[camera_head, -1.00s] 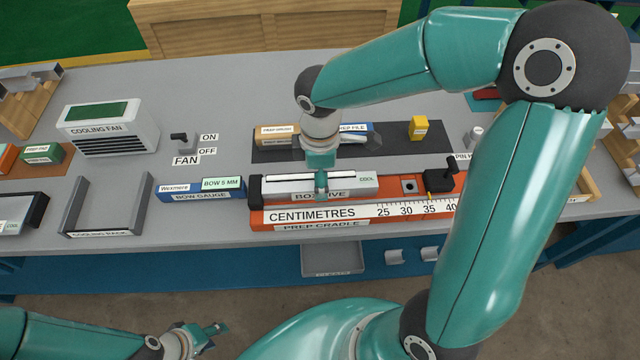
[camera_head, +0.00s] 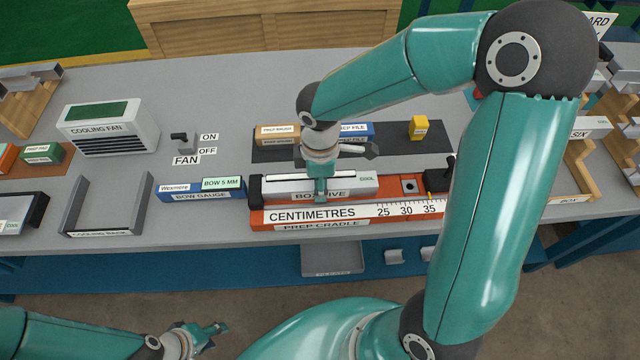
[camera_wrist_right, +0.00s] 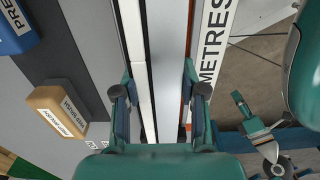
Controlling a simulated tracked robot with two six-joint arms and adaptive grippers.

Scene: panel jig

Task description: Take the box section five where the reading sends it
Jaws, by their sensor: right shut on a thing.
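The box section five (camera_head: 348,186) is a pale grey bar with a "COOL" tag and a partly covered "BOX FIVE" label. It lies along the orange prep cradle (camera_head: 257,217), behind the centimetre scale. My right gripper (camera_head: 321,194) reaches down over its middle and is shut on it. The right wrist view shows the fingers on both sides of the bar (camera_wrist_right: 151,60). The blue bow gauge (camera_head: 200,190), left of the cradle, shows "Waxmere" and "BOW 5 MM". My left gripper (camera_head: 214,331) hangs low in front of the bench; its opening is too small to judge.
The cooling rack (camera_head: 72,210) looks empty, left of the gauge. The cooling fan (camera_head: 108,130) and its switch (camera_head: 182,142) stand behind. A dark mat (camera_head: 285,153) holds the prep brush and file behind the cradle. Wooden racks (camera_head: 578,180) are at the right.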

